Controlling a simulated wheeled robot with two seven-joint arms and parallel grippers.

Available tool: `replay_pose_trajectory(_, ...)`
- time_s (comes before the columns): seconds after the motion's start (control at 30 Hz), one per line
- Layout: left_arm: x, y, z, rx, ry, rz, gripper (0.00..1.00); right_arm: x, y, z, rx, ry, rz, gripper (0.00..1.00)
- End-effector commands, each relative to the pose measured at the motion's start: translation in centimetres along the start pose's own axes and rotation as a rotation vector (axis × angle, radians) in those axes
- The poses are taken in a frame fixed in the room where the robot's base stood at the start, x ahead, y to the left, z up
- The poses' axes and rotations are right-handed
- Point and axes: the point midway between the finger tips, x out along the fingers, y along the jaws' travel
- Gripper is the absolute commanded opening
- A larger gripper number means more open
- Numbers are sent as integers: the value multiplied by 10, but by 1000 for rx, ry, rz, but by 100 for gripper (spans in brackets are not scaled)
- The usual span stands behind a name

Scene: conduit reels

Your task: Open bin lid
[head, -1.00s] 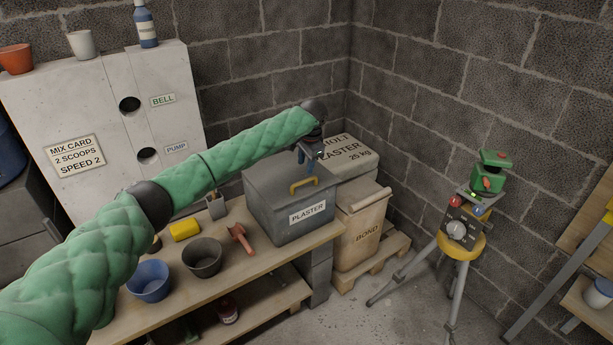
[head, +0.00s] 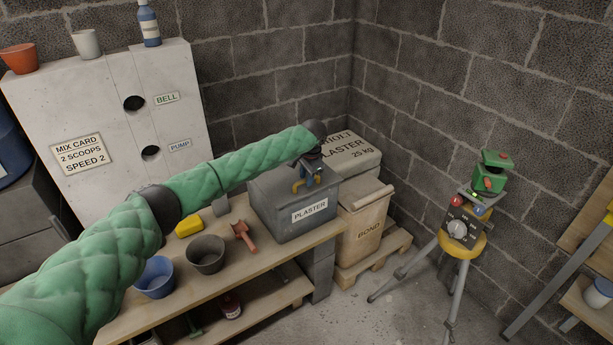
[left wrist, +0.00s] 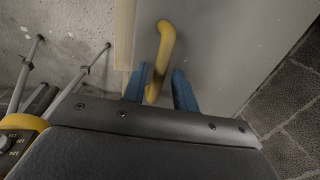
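The grey plaster bin (head: 282,216) stands on the wooden bench with its lid (head: 264,184) down. A yellow handle (head: 306,187) is on the lid; in the left wrist view the handle (left wrist: 161,55) rises between the two blue fingers. My left gripper (head: 303,181) is at the handle, and it also shows in the left wrist view (left wrist: 160,90) with its fingers apart on either side of the bar. A gap shows on the right of the bar; contact at the left finger is unclear. My right gripper is not in view.
On the bench (head: 225,265) are a blue bowl (head: 155,278), a dark bucket (head: 206,254), a red scoop (head: 242,235) and a yellow block (head: 189,226). Bags (head: 362,222) stand right of the bin. A tripod with a control box (head: 462,228) stands further right.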

Motion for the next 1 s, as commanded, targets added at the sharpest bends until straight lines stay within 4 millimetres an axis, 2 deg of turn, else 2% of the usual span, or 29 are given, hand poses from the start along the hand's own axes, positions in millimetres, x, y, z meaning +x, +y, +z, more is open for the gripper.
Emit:
replay_pose_trajectory(0.03, 0, 0, 0, 0, 0, 0, 18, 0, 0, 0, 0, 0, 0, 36)
replay_pose_trajectory(0.13, 0, 0, 0, 0, 0, 0, 0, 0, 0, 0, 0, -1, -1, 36)
replay_pose_trajectory(0.37, -1, 0, 0, 0, 0, 2, 0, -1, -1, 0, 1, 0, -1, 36)
replay_pose_trajectory(0.53, -9, -4, 0, -2, 1, 27, 0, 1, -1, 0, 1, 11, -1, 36)
replay_pose_trajectory(0.67, -22, -11, 0, -4, 1, 76, 0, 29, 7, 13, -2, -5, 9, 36)
replay_pose_trajectory(0.83, -48, -26, -1, -2, 1, 137, 0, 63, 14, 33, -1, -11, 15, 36)
replay_pose_trajectory(1.0, -80, -53, 0, -4, 2, 134, 0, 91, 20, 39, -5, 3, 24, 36)
